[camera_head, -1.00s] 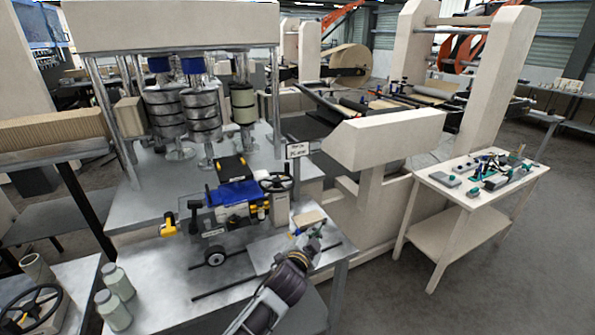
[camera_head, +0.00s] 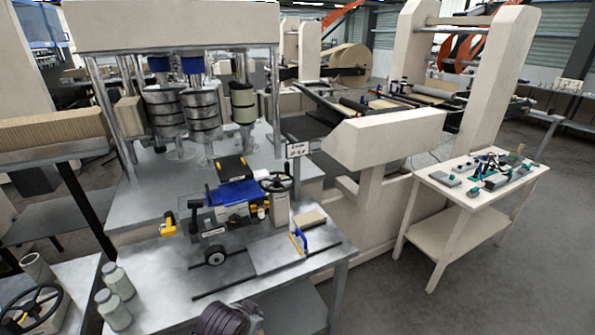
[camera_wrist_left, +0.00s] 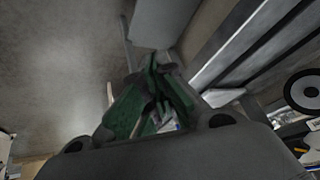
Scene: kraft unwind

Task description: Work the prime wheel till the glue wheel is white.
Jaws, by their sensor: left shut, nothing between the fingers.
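A dark spoked handwheel (camera_head: 277,181) stands upright on the blue and grey unit on the middle table. A small black wheel with a pale centre (camera_head: 214,256) sits low at the front of that unit; what looks like the same wheel shows at the right of the left wrist view (camera_wrist_left: 305,90). No readable label tells which is the prime wheel or the glue wheel. My left gripper (camera_wrist_left: 157,72) is shut and empty, its green fingers together over the floor, clear of the wheels. In the head view only part of my arm shows at the bottom edge. My right gripper is not seen.
A sign (camera_head: 298,149) stands behind the handwheel. Another dark handwheel (camera_head: 30,308) and two jars (camera_head: 117,280) are at lower left. A side table (camera_head: 452,209) with tools stands right. The floor between is clear.

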